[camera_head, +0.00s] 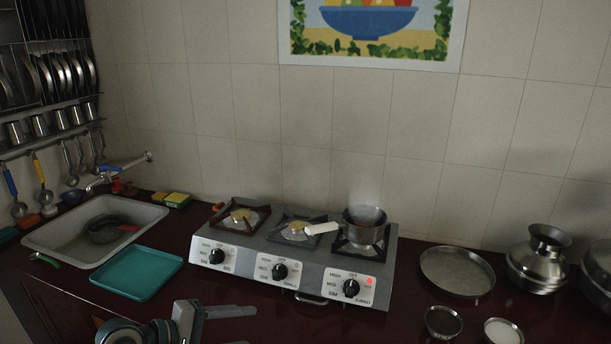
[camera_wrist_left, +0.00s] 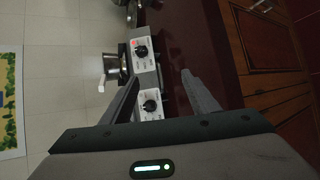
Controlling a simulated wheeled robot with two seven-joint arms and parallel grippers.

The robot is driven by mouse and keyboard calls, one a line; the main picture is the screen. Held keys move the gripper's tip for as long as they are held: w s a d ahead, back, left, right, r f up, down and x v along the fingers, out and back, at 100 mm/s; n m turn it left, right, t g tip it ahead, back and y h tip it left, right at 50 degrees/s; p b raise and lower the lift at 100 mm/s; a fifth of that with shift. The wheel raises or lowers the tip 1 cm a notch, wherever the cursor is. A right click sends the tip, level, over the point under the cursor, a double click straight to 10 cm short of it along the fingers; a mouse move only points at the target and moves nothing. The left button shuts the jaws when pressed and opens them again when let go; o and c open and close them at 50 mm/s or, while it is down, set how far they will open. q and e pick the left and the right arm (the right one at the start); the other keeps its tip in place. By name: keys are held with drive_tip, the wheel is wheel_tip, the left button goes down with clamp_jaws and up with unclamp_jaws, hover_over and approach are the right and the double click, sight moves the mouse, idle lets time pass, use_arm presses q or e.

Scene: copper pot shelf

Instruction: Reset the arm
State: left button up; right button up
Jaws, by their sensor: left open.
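My left gripper (camera_head: 248,326) is open and empty at the bottom of the head view, low in front of the stove. Its two fingers spread apart in the left wrist view (camera_wrist_left: 160,80), with the stove's knobs beyond them. The grey stove (camera_head: 318,290) has three burners and three black knobs. A small dark pot (camera_head: 364,228) with a white handle sits on the right burner, with faint steam above it. A red light shows by the right knob (camera_head: 351,288). The pot also shows in the left wrist view (camera_wrist_left: 114,68). My right gripper is not in view.
A teal tray (camera_head: 137,272) lies left of the stove, beside the sink (camera_head: 95,228) with a dark pan in it. A round metal plate (camera_head: 457,272), small bowls (camera_head: 444,323) and metal pots (camera_head: 539,258) stand to the right. A dish rack (camera_head: 48,75) hangs at left.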

use_arm(q)
drive_tip(key=s+f+m+g+y, duration=0.1)
drive_tip(key=s+f+m+y, duration=0.5)
drive_tip(key=s+f, duration=0.8)
drive_tip(key=s+a+f+m+g+y, duration=0.1)
drive_tip(key=s+a+f+m+y, duration=0.2)
drive_tip(key=s, duration=0.7)
drive_tip(key=s+a+f+m+g+y, duration=0.1)
drive_tip(key=s+a+f+m+g, duration=0.15)
drive_tip(key=s+a, duration=0.45)
drive_tip(key=s+d+f+b, duration=0.1)
drive_tip(key=s+f, duration=0.1)
drive_tip(key=f, duration=1.3)
drive_tip(key=s+d+f+b, duration=0.1)
drive_tip(key=f, duration=1.5)
drive_tip(key=s+a+f+g+b, duration=0.1)
drive_tip(key=s+a+f, duration=0.2)
drive_tip(key=s+f, duration=1.5)
drive_tip(key=shift+f+m+g+y, duration=0.3)
drive_tip(key=shift+m+g, duration=0.05)
drive_tip(key=shift+m, duration=0.1)
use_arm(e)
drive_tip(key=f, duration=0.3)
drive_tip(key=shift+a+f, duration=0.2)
